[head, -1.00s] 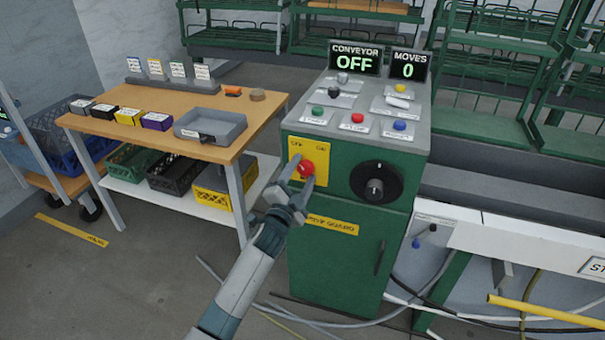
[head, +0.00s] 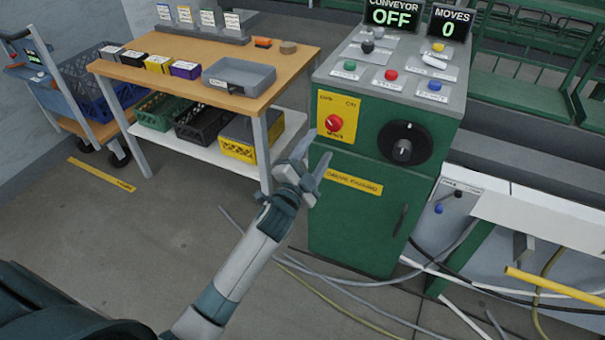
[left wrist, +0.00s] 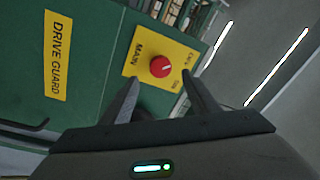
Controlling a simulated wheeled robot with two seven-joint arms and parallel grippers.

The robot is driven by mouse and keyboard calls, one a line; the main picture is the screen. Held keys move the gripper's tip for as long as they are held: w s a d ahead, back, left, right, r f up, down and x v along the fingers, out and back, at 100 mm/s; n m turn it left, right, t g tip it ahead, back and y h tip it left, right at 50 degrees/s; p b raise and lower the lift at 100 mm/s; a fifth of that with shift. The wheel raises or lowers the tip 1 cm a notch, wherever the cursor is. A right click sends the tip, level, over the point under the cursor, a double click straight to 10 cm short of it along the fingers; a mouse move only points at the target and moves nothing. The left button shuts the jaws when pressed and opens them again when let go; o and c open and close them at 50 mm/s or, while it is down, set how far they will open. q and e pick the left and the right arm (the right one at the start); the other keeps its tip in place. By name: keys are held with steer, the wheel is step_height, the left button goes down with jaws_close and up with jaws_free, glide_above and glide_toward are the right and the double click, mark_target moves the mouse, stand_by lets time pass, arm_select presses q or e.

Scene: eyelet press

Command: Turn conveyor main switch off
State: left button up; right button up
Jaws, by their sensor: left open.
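The main switch is a red rotary knob (head: 334,123) on a yellow plate (head: 351,107) at the upper left of the green cabinet's front (head: 350,226). It also shows in the left wrist view as a red knob (left wrist: 160,66) with a pale pointer mark, on a plate lettered MAIN. The conveyor display (head: 392,14) on top reads OFF. My left gripper (head: 310,158) is open and empty, below and left of the knob and apart from it. In the left wrist view the knob lies beyond the open fingers (left wrist: 163,85). My right gripper is not in view.
A black dial (head: 404,143) sits right of the switch, above a cabinet handle (head: 400,219). A moves display (head: 450,22) reads 0. A wooden table (head: 140,75) with boxes and a grey tray (head: 240,88) stands left. Cables cross the floor.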

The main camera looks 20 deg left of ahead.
arm_select(q)
steer(key=s+f, duration=0.1)
steer(key=s, duration=0.7)
steer(key=shift+s+a+b, duration=0.25)
steer(key=shift+s+b, duration=0.1)
steer(key=shift+s, duration=0.05)
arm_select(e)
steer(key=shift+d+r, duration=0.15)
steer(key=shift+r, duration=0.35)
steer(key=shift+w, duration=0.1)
